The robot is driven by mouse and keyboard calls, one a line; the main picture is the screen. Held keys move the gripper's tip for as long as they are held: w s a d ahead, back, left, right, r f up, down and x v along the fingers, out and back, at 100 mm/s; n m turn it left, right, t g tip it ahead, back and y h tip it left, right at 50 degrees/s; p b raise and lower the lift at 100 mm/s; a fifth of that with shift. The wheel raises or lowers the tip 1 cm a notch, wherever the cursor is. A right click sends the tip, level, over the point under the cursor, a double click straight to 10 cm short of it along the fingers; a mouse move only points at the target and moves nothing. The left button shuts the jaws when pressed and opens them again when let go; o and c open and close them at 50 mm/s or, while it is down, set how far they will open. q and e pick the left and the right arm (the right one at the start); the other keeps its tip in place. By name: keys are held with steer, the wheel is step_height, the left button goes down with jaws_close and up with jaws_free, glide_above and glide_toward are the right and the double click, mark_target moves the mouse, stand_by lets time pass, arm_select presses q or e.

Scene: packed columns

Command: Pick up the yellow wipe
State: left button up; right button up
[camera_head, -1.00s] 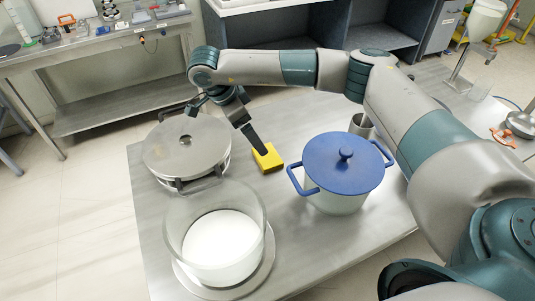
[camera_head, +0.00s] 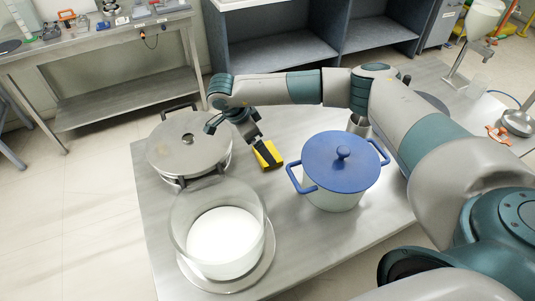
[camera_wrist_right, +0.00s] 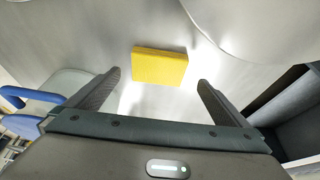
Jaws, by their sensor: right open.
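The yellow wipe (camera_head: 270,156) is a small yellow block lying on the steel table between the lidded steel pot and the blue-lidded pot. In the right wrist view the yellow wipe (camera_wrist_right: 160,67) lies ahead of the fingertips, centred between them and apart from both. My right gripper (camera_head: 262,155) reaches down over the wipe in the head view, and a dark finger covers part of it. In the right wrist view my right gripper (camera_wrist_right: 158,80) is open with nothing between its fingers. My left gripper is not in view.
The steel pot with a lid (camera_head: 186,145) stands left of the wipe. The blue-lidded pot (camera_head: 342,165) stands right of it, with a metal cup (camera_head: 359,126) behind. A glass bowl with white contents (camera_head: 222,240) stands in front. Bare tabletop (camera_head: 292,245) shows between the bowl and blue-lidded pot.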

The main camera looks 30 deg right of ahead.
steer(key=shift+s+d+f+p, duration=0.15)
steer(key=shift+d+f+p, duration=0.15)
steer(key=shift+f+p, duration=0.35)
steer(key=shift+p+x, duration=0.65)
steer(key=shift+x, duration=0.35)
steer(key=shift+d+f, duration=0.2)
steer(key=shift+f, duration=0.4)
steer(key=c, duration=1.1)
